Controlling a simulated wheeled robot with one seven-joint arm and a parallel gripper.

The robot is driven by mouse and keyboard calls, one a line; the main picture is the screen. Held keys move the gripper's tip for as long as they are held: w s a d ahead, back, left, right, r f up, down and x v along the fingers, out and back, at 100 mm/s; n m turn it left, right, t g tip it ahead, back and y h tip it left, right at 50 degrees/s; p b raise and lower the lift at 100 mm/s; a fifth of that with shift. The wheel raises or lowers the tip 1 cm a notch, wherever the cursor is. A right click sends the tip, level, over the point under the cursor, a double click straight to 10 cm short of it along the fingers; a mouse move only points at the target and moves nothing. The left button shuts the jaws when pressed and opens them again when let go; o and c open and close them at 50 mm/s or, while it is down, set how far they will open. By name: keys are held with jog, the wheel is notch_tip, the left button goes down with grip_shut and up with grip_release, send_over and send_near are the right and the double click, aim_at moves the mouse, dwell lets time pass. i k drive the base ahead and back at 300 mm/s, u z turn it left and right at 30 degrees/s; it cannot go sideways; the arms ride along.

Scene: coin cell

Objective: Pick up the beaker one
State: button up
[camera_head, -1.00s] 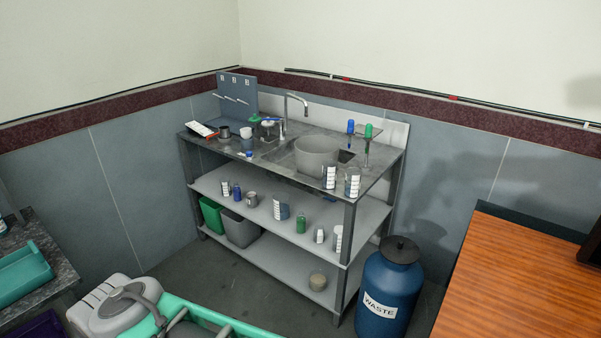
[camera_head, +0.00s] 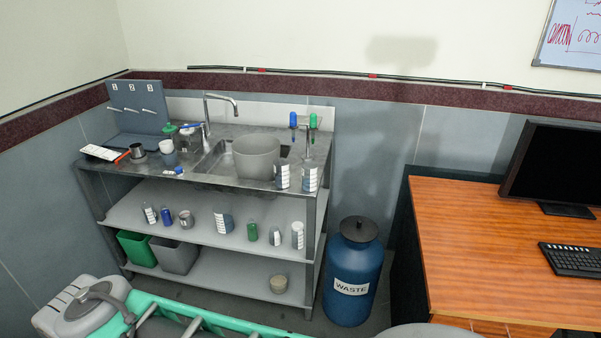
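Clear beaker-like vessels with white marks stand on a metal sink bench. A beaker (camera_head: 282,177) and a second one (camera_head: 310,178) stand upright at the bench top's front right corner, in front of a grey basin. Another marked vessel (camera_head: 224,222) stands on the middle shelf. I cannot tell which is beaker one, as no number is readable. Part of my own grey and teal body shows at the bottom left. My gripper is not in view, and nothing is seen holding any vessel.
The bench (camera_head: 130,172) has a sink tap (camera_head: 206,104) and a grey basin (camera_head: 256,156). A blue waste drum (camera_head: 352,283) stands close to its right side. A wooden desk (camera_head: 470,240) with a monitor (camera_head: 555,165) and keyboard (camera_head: 575,259) is further right.

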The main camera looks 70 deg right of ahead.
aim_at(280, 164)
jog(key=z, duration=0.75)
jog(key=i, duration=0.7)
jog(key=z, duration=0.85)
jog(key=i, duration=0.5)
jog(key=u, duration=0.1)
